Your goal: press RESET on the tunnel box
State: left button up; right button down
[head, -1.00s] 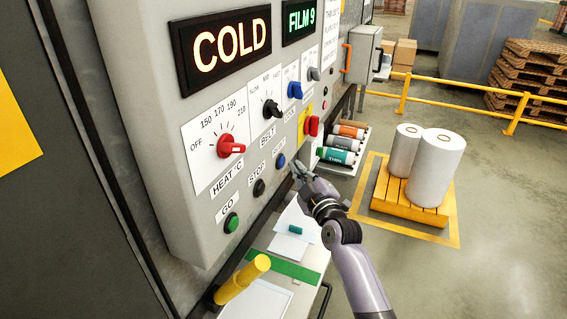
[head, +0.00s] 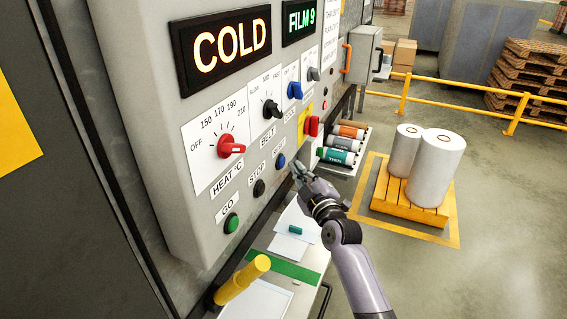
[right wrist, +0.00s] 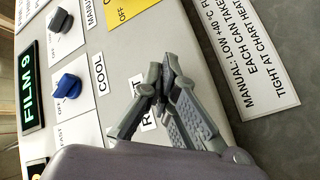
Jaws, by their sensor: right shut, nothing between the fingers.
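The tunnel box (head: 185,130) is a grey control panel on the left of the head view. Its RESET button (head: 281,160) is blue and round, low on the panel, right of the black STOP button (head: 259,187). My right gripper (head: 298,168) is shut and empty, just right of the RESET button in the head view. I cannot tell whether it touches the panel. In the right wrist view my right gripper (right wrist: 164,78) covers part of the RESET label (right wrist: 150,118), and the button itself is hidden. My left gripper is not in view.
The panel also has a green GO button (head: 231,223), a red heat knob (head: 231,146), and a red switch on yellow (head: 312,126). A yellow handle (head: 243,279) rises below. A shelf of rolls (head: 340,143) stands right of the panel.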

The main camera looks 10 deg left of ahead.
jog(key=shift+a, duration=0.15)
jog(key=shift+w+a, duration=0.15)
jog(key=shift+a, duration=0.15)
jog(key=shift+w+a, duration=0.15)
jog(key=shift+a, duration=0.25)
dwell(1.0)
jog(key=shift+d, duration=0.1)
jog(key=shift+s+d, duration=0.3)
jog(key=shift+d, duration=0.4)
jog(key=shift+d, duration=0.1)
jog(key=shift+s+d+p, duration=0.15)
jog(key=shift+s+d, duration=0.1)
jog(key=shift+d, duration=0.5)
jog(key=shift+s+d+p, duration=0.15)
jog(key=shift+s+d, duration=0.15)
jog(key=shift+d, duration=0.5)
jog(key=shift+s+d+p, duration=0.15)
jog(key=shift+s+d, duration=0.1)
jog(key=shift+d, duration=0.5)
